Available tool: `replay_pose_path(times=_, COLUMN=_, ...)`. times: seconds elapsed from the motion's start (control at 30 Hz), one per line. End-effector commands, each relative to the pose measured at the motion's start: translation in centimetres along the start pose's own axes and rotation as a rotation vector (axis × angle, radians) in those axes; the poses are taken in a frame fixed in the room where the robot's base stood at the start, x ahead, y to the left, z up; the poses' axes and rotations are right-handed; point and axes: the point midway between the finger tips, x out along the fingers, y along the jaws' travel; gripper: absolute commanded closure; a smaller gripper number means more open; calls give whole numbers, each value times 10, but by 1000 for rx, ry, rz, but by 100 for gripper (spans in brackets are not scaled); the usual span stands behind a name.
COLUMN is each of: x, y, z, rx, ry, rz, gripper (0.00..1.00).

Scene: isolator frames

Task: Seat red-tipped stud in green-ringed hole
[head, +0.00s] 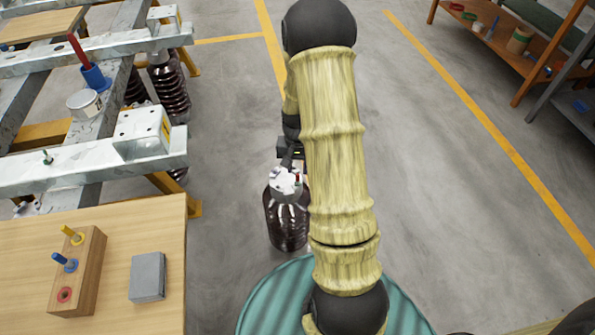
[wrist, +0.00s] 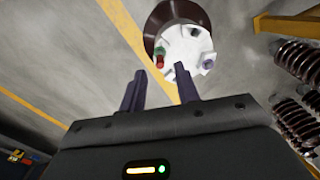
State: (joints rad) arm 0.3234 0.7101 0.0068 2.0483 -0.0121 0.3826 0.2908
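The red-tipped stud (wrist: 160,61) stands on the white cap (wrist: 187,50) of a brown ribbed insulator, with green showing at its foot. It appears to stand at the green-ringed hole, but how deep it sits I cannot tell. In the head view a bit of red shows at the right edge of the cap (head: 284,184), partly behind my arm. My gripper (wrist: 159,70) is open, its two dark fingers apart and empty. The stud lies beyond the fingertips, in line with the gap between them.
A wooden block (head: 90,275) on the table at left holds yellow and blue studs and has an empty red-ringed hole. A grey box (head: 147,277) lies beside it. Steel beams (head: 85,170) stand left of the insulator. Open floor (head: 450,180) lies to the right.

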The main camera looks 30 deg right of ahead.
Motion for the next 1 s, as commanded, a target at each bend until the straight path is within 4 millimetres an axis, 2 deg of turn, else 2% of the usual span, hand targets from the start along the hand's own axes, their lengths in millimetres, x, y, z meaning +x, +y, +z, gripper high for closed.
replay_pose_path(times=0.03, x=-15, y=0, z=-1, rx=0, ry=3, rz=-1, gripper=68)
replay_pose_path(times=0.2, x=-48, y=0, z=0, rx=-1, ry=3, rz=-1, gripper=68)
replay_pose_path(times=0.4, x=-72, y=0, z=0, rx=-2, ry=1, rz=0, gripper=68)
replay_pose_path(times=1.0, x=-75, y=0, z=0, rx=-1, ry=-1, rz=0, gripper=68)
